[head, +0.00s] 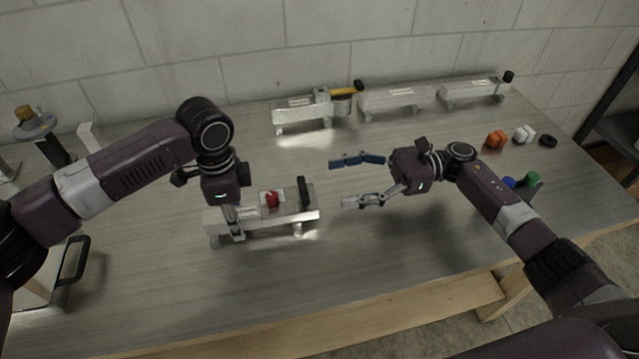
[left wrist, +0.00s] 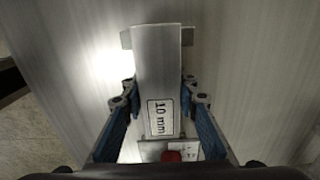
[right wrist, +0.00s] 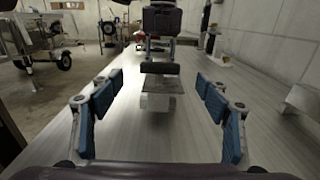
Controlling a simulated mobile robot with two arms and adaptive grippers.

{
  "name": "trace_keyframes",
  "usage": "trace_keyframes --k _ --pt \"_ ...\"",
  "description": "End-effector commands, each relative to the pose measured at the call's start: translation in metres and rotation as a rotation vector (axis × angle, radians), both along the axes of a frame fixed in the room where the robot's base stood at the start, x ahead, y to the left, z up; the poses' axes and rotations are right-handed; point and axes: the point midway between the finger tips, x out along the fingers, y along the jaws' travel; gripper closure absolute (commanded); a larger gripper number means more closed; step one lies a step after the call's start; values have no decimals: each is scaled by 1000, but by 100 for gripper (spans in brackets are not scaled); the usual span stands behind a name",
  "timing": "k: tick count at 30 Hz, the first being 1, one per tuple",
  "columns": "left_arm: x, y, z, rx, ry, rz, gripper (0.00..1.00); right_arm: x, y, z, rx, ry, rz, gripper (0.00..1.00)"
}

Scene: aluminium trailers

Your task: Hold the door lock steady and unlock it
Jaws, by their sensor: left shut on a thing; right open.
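The door lock (head: 291,213) is a metal trailer bar on short feet with a plate, a red knob (head: 272,199) and an upright black handle (head: 304,192) at its right end. My left gripper (head: 236,224) is shut on the bar's left part, its fingers on both sides. The left wrist view shows the bar (left wrist: 157,70) with a "10 mm" label between blue fingers. My right gripper (head: 347,181) is open and empty, right of the lock and apart from it. In the right wrist view the black handle (right wrist: 160,67) lies ahead between the spread fingers.
Other metal trailers (head: 303,112), (head: 396,99) and (head: 470,91) stand along the back by the wall. Orange (head: 497,139), white (head: 524,134) and black (head: 548,141) pieces lie at the right. Blue and green knobs (head: 531,180) sit behind my right arm. The table's front middle is clear.

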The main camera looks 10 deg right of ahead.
Motion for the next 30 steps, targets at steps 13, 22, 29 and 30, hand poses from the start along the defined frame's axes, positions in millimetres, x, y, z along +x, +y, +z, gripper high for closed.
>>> trace_keyframes --k 13,22,29,30 --pt "0 0 0 0 1 -1 100 -1 -33 0 1 -1 1 30" --pt "0 0 0 0 1 -1 64 -1 -32 0 0 -1 1 30" --pt "0 0 0 0 0 -1 52 -1 -32 0 0 -1 1 30" --pt "0 0 0 0 0 -1 52 -1 -32 0 0 -1 1 30"
